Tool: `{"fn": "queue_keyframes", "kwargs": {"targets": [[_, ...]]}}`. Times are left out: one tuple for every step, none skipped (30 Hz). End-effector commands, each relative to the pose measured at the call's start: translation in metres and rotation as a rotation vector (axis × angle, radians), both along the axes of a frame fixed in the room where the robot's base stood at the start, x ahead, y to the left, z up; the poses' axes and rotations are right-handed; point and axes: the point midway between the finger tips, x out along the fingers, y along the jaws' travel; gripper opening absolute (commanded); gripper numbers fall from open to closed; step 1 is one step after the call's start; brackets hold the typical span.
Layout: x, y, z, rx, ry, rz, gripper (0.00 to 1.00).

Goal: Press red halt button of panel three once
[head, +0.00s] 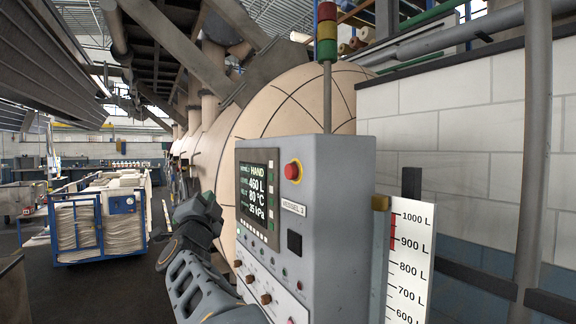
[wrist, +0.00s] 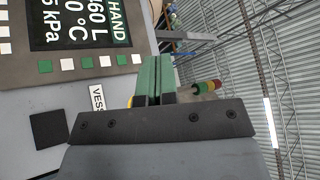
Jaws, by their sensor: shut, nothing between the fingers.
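The grey panel (head: 338,225) carries a label reading VESSEL 3 (head: 293,208). Its red button (head: 293,171) sits on a yellow collar at the upper right of the front face, right of the display (head: 258,188). My gripper (head: 209,197) is left of the display in the head view, apart from the button in the picture. In the wrist view my gripper (wrist: 158,65) has its green-padded fingers shut together and empty. The panel face (wrist: 75,125) appears turned there, with the display (wrist: 85,25) at upper left. The red button does not show there, perhaps hidden by the fingers.
Small square keys and several knobs (head: 265,299) are on the panel front. A stack light (head: 327,30) rises behind the panel. A level scale (head: 408,265) stands at its right. The large vessel (head: 290,100) is behind. A blue-framed cart (head: 100,222) stands left on open floor.

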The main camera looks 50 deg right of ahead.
Motion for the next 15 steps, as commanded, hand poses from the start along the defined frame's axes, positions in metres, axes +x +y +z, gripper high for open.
{"fn": "queue_keyframes", "kwargs": {"targets": [[-0.008,-0.014,0.017,0.012,-0.07,-0.059,0.0],[-0.014,-0.021,0.023,0.019,-0.111,-0.092,0.0],[-0.021,-0.03,0.031,0.026,-0.159,-0.133,0.0],[-0.026,-0.035,0.036,0.031,-0.192,-0.161,0.0],[-0.03,-0.04,0.04,0.035,-0.222,-0.186,0.0],[-0.036,-0.045,0.044,0.04,-0.257,-0.216,0.0],[-0.04,-0.049,0.047,0.043,-0.279,-0.236,0.0],[-0.043,-0.052,0.049,0.046,-0.3,-0.252,0.0],[-0.047,-0.055,0.052,0.049,-0.321,-0.272,0.0],[-0.05,-0.057,0.053,0.051,-0.334,-0.283,0.0],[-0.052,-0.058,0.054,0.052,-0.345,-0.292,0.0],[-0.053,-0.059,0.055,0.054,-0.355,-0.301,0.0],[-0.054,-0.06,0.055,0.053,-0.36,-0.305,0.0],[-0.055,-0.06,0.055,0.055,-0.363,-0.308,0.0],[-0.055,-0.061,0.055,0.055,-0.366,-0.311,0.0]]}}
